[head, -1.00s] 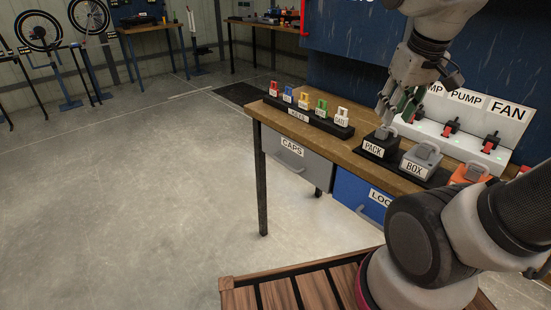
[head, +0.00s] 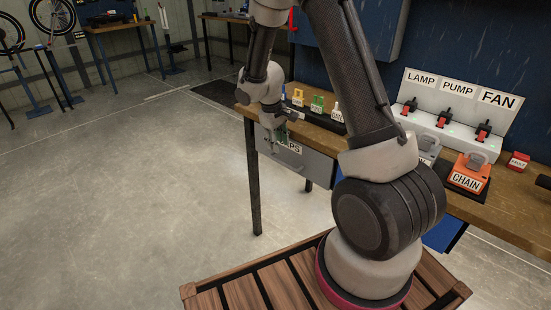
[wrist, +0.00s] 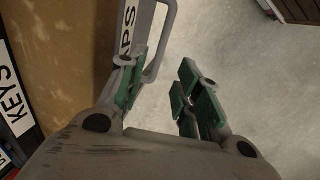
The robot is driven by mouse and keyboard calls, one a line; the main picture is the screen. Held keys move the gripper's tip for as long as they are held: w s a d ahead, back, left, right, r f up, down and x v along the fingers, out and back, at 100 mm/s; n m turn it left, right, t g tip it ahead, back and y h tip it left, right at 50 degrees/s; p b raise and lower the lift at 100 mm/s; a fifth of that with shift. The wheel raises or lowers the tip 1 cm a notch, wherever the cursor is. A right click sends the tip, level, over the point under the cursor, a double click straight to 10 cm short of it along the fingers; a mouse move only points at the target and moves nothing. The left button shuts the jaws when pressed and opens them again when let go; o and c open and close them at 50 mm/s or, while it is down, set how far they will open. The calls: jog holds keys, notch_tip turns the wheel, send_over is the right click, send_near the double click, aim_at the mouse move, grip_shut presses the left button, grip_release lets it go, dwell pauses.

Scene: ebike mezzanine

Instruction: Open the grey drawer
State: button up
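The grey drawer (head: 318,171), labelled CAPS, sits under the wooden bench top at its left end, and its front looks flush. Its grey bar handle (wrist: 160,45) shows in the wrist view, close ahead of my fingers. My gripper (head: 281,138) is in front of the drawer, pointing down, and covers part of the label. In the wrist view my gripper (wrist: 163,88) is open and empty, with green finger pads apart. The left finger is beside the drawer front and the handle's near end; the right finger is farther out. I cannot tell whether anything touches.
The bench top (head: 497,219) holds a row of tagged padlocks, an orange CHAIN box (head: 468,174) and a switch panel (head: 455,125). A bench leg (head: 253,190) stands below the drawer's left end. Open concrete floor (head: 180,190) lies to the left.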

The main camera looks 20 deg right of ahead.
aim_at(280, 161)
jog(key=f, duration=0.2)
jog(key=d+f, duration=0.1)
jog(key=f, duration=0.5)
jog(key=shift+w+d+f, duration=0.15)
jog(key=shift+w+f, duration=0.05)
jog(key=shift+w, duration=0.2)
grip_shut()
